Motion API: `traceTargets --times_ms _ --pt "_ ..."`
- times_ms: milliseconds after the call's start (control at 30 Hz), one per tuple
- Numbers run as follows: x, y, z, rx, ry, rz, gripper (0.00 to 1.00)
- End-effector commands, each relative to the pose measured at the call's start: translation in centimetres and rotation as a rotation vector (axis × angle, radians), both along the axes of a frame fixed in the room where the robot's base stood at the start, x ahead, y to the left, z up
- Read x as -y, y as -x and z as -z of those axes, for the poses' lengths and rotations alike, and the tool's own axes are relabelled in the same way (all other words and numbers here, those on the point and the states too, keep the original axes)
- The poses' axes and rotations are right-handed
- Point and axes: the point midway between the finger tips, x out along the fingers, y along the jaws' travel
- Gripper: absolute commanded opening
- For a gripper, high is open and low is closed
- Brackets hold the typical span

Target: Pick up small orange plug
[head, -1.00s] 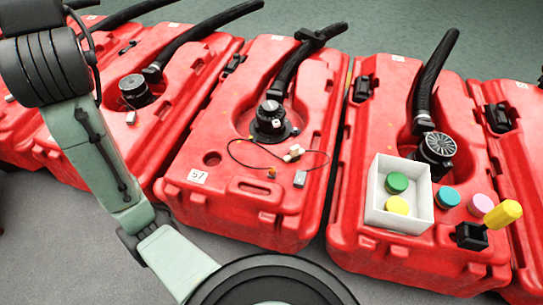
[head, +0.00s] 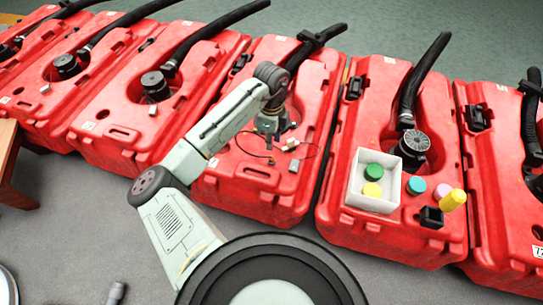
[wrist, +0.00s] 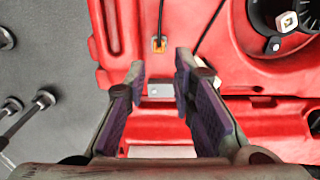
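The small orange plug (wrist: 159,43) lies on the red tank, at the end of a thin dark cable, just beyond my fingertips in the wrist view. In the head view it is a small orange spot (head: 271,161) below my gripper (head: 268,130). In the wrist view my gripper (wrist: 161,68) is open with nothing held. A small grey block (wrist: 160,90) shows between the fingers, nearer than the plug. It also lies right of the plug in the head view (head: 293,166).
A white connector (head: 290,145) lies near the cable loop. On the tank to the right stand a white box (head: 359,185) with green and yellow caps, loose blue and pink caps, and a yellow-handled item (head: 452,200). Black hoses rise from the tanks. Grey floor lies in front.

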Motion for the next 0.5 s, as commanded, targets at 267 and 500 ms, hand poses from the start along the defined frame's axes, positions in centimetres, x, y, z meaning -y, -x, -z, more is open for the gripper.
traceTargets --times_ms 267,500 --pt "0.0 0.0 3.3 0.004 0.001 -0.003 0.23" --pt "0.5 0.5 6.2 0.003 0.001 -0.003 0.23"
